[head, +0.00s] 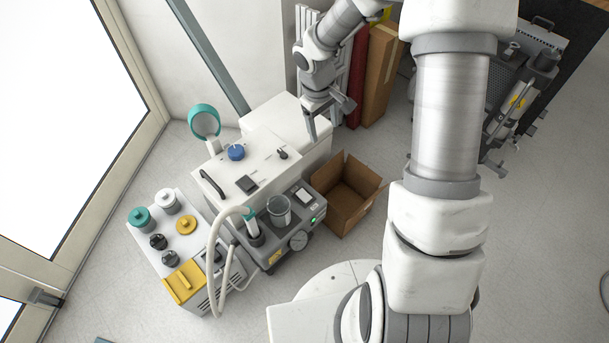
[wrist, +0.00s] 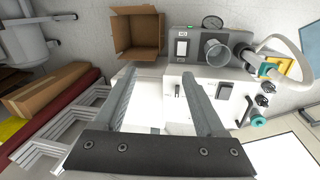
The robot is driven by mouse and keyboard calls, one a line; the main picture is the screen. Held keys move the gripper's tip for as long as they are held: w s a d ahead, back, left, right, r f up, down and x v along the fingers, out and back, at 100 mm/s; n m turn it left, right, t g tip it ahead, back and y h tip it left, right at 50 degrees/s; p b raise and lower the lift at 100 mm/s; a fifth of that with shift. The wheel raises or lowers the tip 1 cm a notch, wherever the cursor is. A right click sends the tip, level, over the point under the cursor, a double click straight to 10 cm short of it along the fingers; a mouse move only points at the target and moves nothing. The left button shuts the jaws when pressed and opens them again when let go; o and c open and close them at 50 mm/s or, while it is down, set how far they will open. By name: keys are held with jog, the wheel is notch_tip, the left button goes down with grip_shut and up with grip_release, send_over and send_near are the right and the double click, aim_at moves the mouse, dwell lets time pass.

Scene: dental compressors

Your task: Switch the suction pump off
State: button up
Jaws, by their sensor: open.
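The suction pump (head: 272,256) looks to be the grey unit on the floor left of centre in the head view. It has a clear jar (head: 279,210), a round gauge (head: 298,240), a lit green lamp (head: 313,220) and a dark panel with a white face (head: 303,196). In the wrist view the pump (wrist: 237,40) is at top right, with the panel (wrist: 181,48) beside the jar. I cannot tell which part is its switch. My gripper (wrist: 157,73) is open and empty, above the white cabinet and apart from the pump.
A white cabinet (head: 262,150) with a blue knob stands behind the pump. An open cardboard box (head: 345,195) is to its right. A white unit (head: 180,240) with coloured caps and a pale hose (head: 212,265) are to its left. Tall boxes (head: 380,75) stand behind.

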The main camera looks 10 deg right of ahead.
jog(key=n+g+y+b, duration=0.1)
jog(key=y+b, duration=0.1)
jog(key=b, duration=0.1)
send_near(308, 199)
notch_tip(308, 199, down, 7)
jog(key=b, duration=0.5)
jog(key=shift+a+f, duration=0.1)
jog(key=shift+f, duration=0.1)
